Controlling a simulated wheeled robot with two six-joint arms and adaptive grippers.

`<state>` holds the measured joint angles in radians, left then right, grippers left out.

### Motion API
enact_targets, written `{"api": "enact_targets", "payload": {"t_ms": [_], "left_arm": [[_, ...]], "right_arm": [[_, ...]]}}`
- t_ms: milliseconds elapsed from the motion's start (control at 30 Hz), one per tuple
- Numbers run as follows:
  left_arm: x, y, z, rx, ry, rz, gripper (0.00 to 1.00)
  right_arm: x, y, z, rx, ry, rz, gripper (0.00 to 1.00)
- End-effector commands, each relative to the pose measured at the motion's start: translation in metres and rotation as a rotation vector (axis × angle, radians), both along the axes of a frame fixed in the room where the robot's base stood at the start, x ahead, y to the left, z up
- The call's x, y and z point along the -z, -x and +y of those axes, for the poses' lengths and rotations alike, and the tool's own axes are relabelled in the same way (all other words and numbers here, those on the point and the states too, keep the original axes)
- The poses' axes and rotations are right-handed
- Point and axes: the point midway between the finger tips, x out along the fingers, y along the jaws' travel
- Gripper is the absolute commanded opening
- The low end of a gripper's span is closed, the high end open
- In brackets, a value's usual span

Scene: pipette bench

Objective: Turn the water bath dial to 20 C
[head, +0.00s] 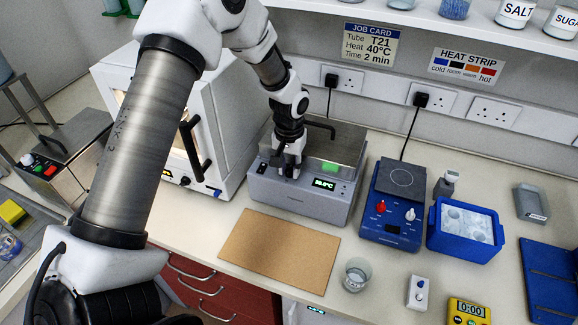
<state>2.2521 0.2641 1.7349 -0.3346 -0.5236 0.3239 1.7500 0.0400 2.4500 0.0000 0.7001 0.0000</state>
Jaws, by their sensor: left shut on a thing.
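The water bath (308,205) is a grey box with a steel lid at the back of the bench. Its small green display (324,184) is lit on the front face, but I cannot read the digits surely. My left gripper (288,170) points down at the left part of the bath's front face, left of the display. It is shut on the dial there, and its fingers hide the dial almost wholly, so its setting cannot be read. My right gripper is not in view.
A white oven-like cabinet (215,135) stands close on the left of the bath. A blue hotplate stirrer (392,225) and a blue ice box (462,255) stand to the right. A brown board (280,255) lies in front, with a glass beaker (356,275) beside it.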

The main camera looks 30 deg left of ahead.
Motion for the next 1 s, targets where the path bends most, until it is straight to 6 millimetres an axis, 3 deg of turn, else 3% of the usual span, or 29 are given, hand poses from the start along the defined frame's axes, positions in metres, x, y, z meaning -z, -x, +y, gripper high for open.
{"api": "enact_targets", "payload": {"t_ms": [433,467,500,833,1000], "left_arm": [[0.002,0.002,0.0,-0.014,0.0,0.005,0.0],[0.002,0.002,0.0,-0.014,0.0,0.005,0.31],[0.002,0.001,0.0,-0.014,0.0,0.005,0.36],[-0.003,0.0,0.0,-0.013,0.0,0.001,0.36],[-0.03,-0.001,0.0,-0.013,0.001,-0.002,0.36]], "right_arm": [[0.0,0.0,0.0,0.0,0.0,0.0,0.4],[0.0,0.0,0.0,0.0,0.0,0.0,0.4],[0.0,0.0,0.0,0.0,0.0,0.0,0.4],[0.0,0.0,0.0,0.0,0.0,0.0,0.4],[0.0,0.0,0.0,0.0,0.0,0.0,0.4]]}}
